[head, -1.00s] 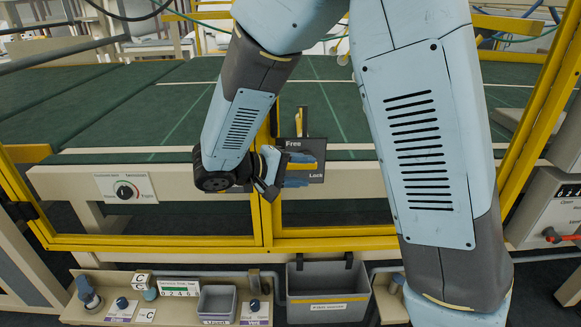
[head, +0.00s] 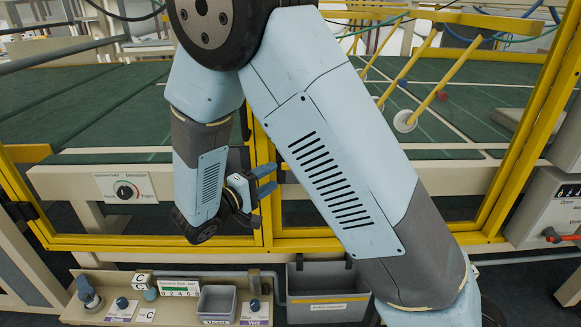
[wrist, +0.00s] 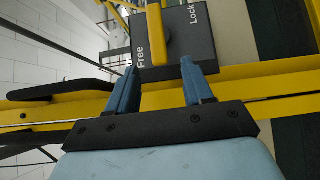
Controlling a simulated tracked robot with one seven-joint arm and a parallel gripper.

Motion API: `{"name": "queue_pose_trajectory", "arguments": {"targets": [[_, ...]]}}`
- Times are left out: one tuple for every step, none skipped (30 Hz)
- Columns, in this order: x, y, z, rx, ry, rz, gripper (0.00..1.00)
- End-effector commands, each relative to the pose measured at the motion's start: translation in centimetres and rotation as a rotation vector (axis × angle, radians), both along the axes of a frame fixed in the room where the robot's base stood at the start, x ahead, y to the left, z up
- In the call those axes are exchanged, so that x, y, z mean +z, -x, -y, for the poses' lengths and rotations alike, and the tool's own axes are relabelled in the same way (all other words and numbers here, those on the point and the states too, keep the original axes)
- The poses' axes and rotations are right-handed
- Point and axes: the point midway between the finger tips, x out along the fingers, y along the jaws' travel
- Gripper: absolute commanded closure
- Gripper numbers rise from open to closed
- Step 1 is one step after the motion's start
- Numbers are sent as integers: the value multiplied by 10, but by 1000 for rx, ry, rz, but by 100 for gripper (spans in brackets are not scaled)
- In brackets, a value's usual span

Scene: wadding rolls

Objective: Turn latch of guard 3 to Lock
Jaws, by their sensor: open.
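The latch shows in the wrist view as a yellow lever (wrist: 156,40) on a dark plate (wrist: 185,40) marked Free and Lock. The lever runs up and down in that picture, nearer the word Free, with Lock at the upper right. My gripper (wrist: 159,67) is open and empty, its blue fingers apart, with the lever's lower end between the tips in the picture. How far the tips are from the plate is unclear. In the head view my gripper (head: 267,180) is in front of the yellow frame, and my arm hides the latch.
A yellow guard frame (head: 150,242) crosses in front of the green-topped bed (head: 120,100). A dial panel (head: 125,188) is at left. Below is a shelf with knobs, a counter (head: 179,287) and a grey bin (head: 328,300). A box with a red lever (head: 552,236) is at right.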

Motion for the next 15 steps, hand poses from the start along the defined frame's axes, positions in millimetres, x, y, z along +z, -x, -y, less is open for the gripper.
{"name": "queue_pose_trajectory", "arguments": {"targets": [[0, -7, 8, -3, 0, 0, 49], [0, -10, 12, -4, 1, -1, 49], [0, -15, 17, -3, 1, -1, 49], [0, -18, 21, -3, 1, -1, 49], [0, -22, 25, -4, 1, -1, 49], [0, -27, 30, -4, 0, -1, 49], [0, -30, 33, -3, 1, -1, 49], [1, -33, 36, -3, 1, -1, 49], [1, -37, 40, -3, 1, -1, 49], [0, -40, 43, -3, 1, -1, 49], [0, -42, 46, -2, 0, -1, 49], [0, -45, 49, -3, -1, -1, 49], [0, -47, 51, -3, -1, -1, 49], [1, -49, 53, -3, -1, -1, 49], [1, -51, 55, -2, 0, 0, 49]]}}
